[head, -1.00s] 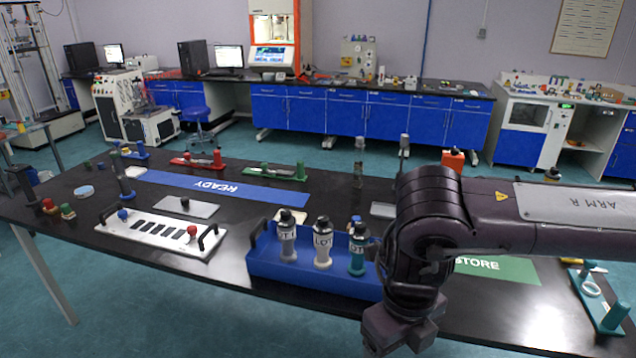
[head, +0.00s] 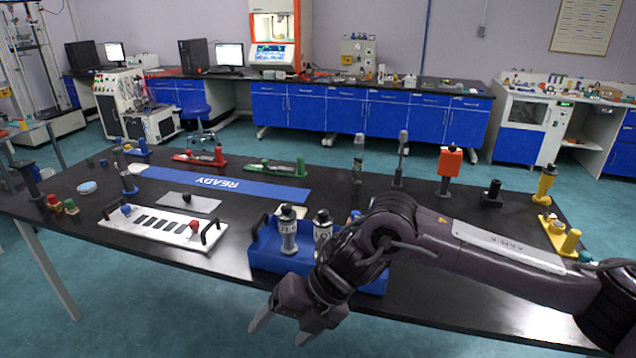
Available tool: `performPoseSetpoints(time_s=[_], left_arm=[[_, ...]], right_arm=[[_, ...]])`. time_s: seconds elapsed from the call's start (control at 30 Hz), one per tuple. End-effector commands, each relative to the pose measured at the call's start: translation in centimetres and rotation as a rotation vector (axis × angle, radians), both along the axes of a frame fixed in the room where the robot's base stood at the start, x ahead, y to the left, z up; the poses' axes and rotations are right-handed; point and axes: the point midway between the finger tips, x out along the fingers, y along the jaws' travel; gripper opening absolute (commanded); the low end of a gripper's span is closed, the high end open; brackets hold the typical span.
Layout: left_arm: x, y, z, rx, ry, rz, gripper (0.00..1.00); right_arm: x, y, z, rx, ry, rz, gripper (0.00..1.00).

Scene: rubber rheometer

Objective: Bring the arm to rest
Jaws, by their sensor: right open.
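My right arm (head: 440,235) comes in from the right, low across the front of the table. My right gripper (head: 282,336) is open and empty, in front of the table's front edge near the blue crate. Its two pale fingers stand apart and point down and left. My left gripper is not in view. The blue crate (head: 262,256) holds bottles with black caps. The left bottle (head: 288,232) shows well.
The black table (head: 60,222) carries a white tray (head: 150,238) with black handles, a grey plate (head: 188,203) and a blue READY strip (head: 225,184). An orange-topped stand (head: 449,165) and yellow pieces (head: 560,236) stand at the right. Floor shows in front of the table at left.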

Motion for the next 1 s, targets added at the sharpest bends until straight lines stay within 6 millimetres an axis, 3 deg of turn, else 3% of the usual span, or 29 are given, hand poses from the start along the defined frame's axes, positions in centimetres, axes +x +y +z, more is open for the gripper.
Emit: performPoseSetpoints(time_s=[0.1, 0.27, 0.37, 0.4, 0.53, 0.67, 0.77, 0.87, 1.0], left_arm=[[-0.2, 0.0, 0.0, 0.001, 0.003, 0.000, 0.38], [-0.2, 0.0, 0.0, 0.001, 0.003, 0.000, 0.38], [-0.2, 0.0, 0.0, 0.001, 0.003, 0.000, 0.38], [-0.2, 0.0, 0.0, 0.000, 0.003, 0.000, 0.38], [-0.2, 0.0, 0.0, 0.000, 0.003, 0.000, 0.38], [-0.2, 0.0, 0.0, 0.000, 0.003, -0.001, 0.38], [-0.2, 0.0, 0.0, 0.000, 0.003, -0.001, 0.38], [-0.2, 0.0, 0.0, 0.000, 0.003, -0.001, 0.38], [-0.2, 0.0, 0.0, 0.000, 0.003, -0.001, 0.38]], right_arm=[[3.1, 3.8, -1.6, 0.209, 0.136, -0.207, 0.75], [8.6, 5.0, -5.5, 0.442, 0.340, -0.564, 0.75], [11.5, 3.4, -10.5, 0.546, 0.481, -0.824, 0.75], [12.3, 2.3, -13.0, 0.577, 0.537, -0.936, 0.75], [12.9, -2.3, -21.9, 0.631, 0.692, -1.278, 0.75], [10.6, -6.9, -30.5, 0.628, 0.804, -1.567, 0.75], [7.3, -10.3, -36.6, 0.602, 0.870, -1.769, 0.75], [3.1, -13.6, -42.1, 0.560, 0.921, -1.957, 0.75], [-4.2, -17.8, -48.8, 0.478, 0.969, -2.205, 0.75]])
